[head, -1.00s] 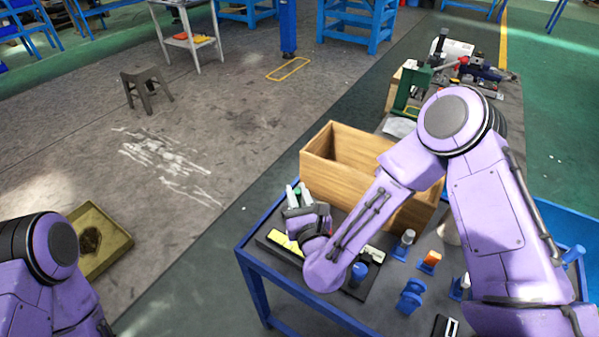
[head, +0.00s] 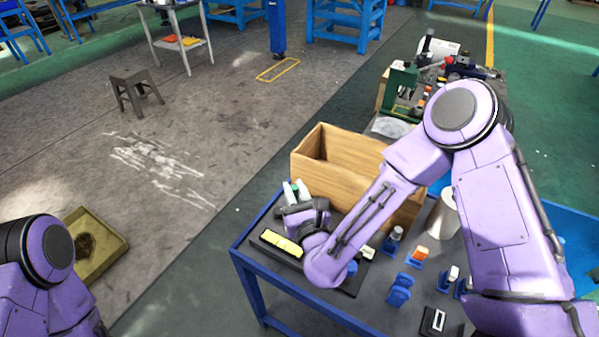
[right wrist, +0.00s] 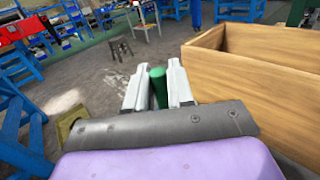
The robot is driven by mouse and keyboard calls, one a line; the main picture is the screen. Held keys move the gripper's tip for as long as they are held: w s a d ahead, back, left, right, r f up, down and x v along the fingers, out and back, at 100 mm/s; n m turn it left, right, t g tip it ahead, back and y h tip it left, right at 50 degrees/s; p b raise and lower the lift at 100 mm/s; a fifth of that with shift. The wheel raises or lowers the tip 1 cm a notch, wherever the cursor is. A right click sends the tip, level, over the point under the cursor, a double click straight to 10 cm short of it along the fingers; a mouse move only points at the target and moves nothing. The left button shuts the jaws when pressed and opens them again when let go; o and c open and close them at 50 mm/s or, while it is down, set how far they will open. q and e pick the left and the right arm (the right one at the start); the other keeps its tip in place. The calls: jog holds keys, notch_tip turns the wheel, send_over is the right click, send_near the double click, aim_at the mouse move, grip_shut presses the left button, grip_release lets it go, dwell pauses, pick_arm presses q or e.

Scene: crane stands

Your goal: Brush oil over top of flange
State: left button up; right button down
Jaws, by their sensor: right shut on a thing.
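My right gripper (head: 295,188) is in the head view, over the near left corner of the blue table, beside the wooden box. In the right wrist view (right wrist: 158,88) its two pale fingers are shut on a green rod-like handle (right wrist: 158,86), likely the brush. Its lower end is hidden behind the gripper body, and I see no bristles. The handle shows as a small green spot in the head view. I cannot make out a flange in either view. My left arm shows at the left edge of the head view, but its gripper is out of view.
The wooden box (head: 345,180) stands close beside the gripper. A black tray with a yellow item (head: 281,241) lies under my right arm. Blue holders (head: 399,290) and small tools crowd the table's right part. A tan tray (head: 98,262) is on the floor at left.

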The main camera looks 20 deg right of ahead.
jog(key=shift+r+p, duration=1.55)
jog(key=shift+r, duration=1.05)
